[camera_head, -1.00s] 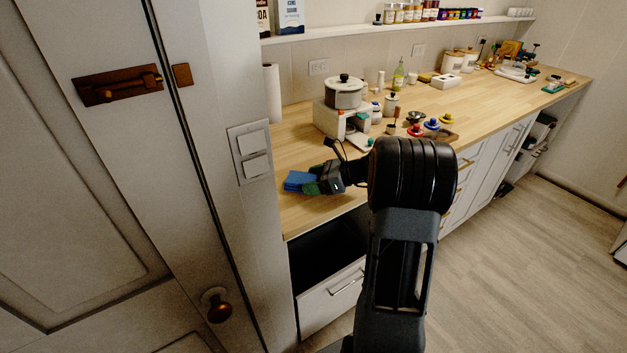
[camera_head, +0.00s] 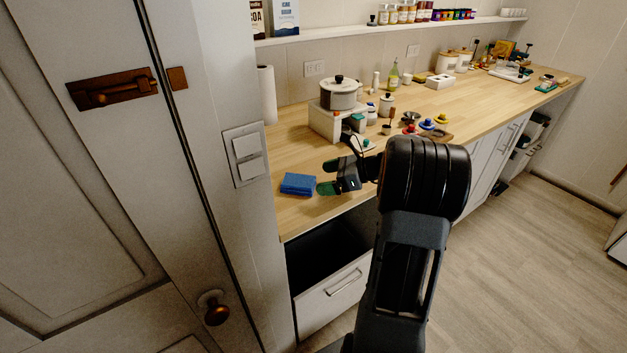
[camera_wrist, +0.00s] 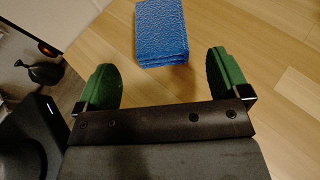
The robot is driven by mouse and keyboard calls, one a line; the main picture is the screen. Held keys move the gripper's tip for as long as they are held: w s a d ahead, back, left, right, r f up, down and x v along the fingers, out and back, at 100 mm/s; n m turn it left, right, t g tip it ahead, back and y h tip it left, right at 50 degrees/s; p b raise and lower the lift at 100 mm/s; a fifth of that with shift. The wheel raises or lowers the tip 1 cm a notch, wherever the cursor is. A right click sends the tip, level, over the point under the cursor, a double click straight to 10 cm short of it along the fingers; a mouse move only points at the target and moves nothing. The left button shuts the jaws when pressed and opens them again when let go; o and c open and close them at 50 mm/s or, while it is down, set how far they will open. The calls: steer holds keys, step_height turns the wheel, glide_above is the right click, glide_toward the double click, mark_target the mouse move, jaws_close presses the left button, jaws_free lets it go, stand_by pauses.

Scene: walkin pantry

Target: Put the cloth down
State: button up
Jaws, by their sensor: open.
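The blue folded cloth (camera_head: 298,184) lies flat on the wooden counter (camera_head: 285,212) near its left end, close to the front edge. It also shows at the top of the wrist view (camera_wrist: 162,32), ahead of the fingers and apart from them. My gripper (camera_head: 325,176) is just to the right of the cloth. In the wrist view its two green fingers (camera_wrist: 162,78) are spread wide with only bare wood between them.
An open drawer (camera_head: 332,292) sits below the counter's front edge. A pot (camera_head: 340,92) on a white stand (camera_head: 325,122) is behind my gripper. Several small jars and coloured knobs stand to the right. Bare counter surrounds the cloth.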

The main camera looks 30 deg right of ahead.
steer(key=v, duration=0.5)
steer(key=shift+s+d, duration=0.15)
steer(key=shift+s+r, duration=0.15)
steer(key=s+a+n+g, duration=0.1)
steer(key=a+n, duration=0.1)
steer(key=a, duration=0.1)
steer(key=s+a+n+g+h, duration=0.1)
steer(key=a+n+g, duration=0.1)
steer(key=a, duration=0.1)
steer(key=s+a+n+g+h, duration=0.1)
steer(key=a+n, duration=0.1)
steer(key=a, duration=0.2)
steer(key=shift+s+f+n, duration=0.1)
steer(key=shift+f+n, duration=0.15)
steer(key=shift+n, duration=0.05)
steer(key=s+a+f+n+h, duration=0.1)
steer(key=s+a+n+h, duration=0.3)
steer(key=n, duration=0.5)
steer(key=s+a+f+n+g+h, duration=0.1)
steer(key=s+a+n+h, duration=0.3)
steer(key=s+a+n, duration=0.2)
steer(key=s+n, duration=0.2)
steer(key=n, duration=0.2)
steer(key=shift+f+h, duration=0.3)
steer(key=shift+f, duration=0.05)
